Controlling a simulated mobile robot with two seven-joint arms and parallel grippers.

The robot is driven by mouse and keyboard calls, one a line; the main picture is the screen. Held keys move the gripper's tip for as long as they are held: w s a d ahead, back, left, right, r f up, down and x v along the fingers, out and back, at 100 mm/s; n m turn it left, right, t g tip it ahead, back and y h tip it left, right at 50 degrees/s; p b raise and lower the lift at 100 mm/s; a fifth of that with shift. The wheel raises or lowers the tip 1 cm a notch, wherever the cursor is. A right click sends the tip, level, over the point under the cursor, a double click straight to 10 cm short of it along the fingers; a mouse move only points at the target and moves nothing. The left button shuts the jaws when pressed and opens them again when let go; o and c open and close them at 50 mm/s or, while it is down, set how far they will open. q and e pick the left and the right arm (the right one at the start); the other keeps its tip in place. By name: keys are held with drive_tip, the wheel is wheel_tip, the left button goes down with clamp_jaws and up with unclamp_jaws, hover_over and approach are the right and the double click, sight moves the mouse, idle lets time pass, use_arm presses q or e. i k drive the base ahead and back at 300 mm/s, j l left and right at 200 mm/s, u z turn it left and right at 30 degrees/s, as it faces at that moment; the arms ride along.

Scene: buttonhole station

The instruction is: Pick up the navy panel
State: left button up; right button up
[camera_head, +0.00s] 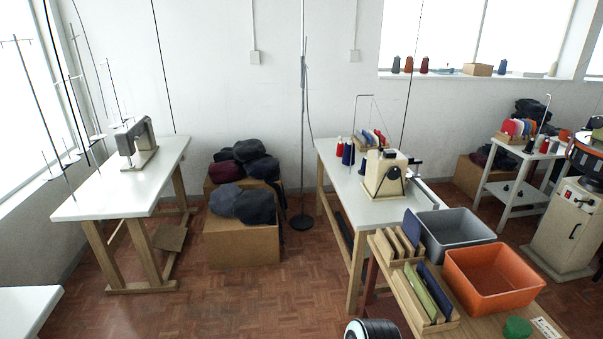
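A wooden rack (447,324) stands on the wooden table at the lower right and holds upright panels. In its front part a navy panel (436,290) leans beside an olive green panel (427,291). Another dark blue panel (413,228) stands in the back part, to the right of several tan panels (398,243). The lower parts of the panels are hidden by the rack. Neither of my grippers shows in the view.
A grey bin (456,232) and an orange bin (495,275) stand right of the rack. A green object (517,327) lies near the front. Behind is a white table (345,190) with a sewing machine (388,175). The floor (250,300) to the left is clear.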

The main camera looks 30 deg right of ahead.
sight(411, 226)
drive_tip(key=i+l+z, duration=0.15)
drive_tip(key=i+z, duration=0.65)
drive_tip(key=i+j+z, duration=0.15)
drive_tip(key=i+z, duration=0.2)
drive_tip(key=i+l, duration=0.15)
drive_tip(key=i, duration=0.35)
drive_tip(key=i+l, duration=0.15)
drive_tip(key=i, duration=0.35)
drive_tip(key=u, duration=8.95)
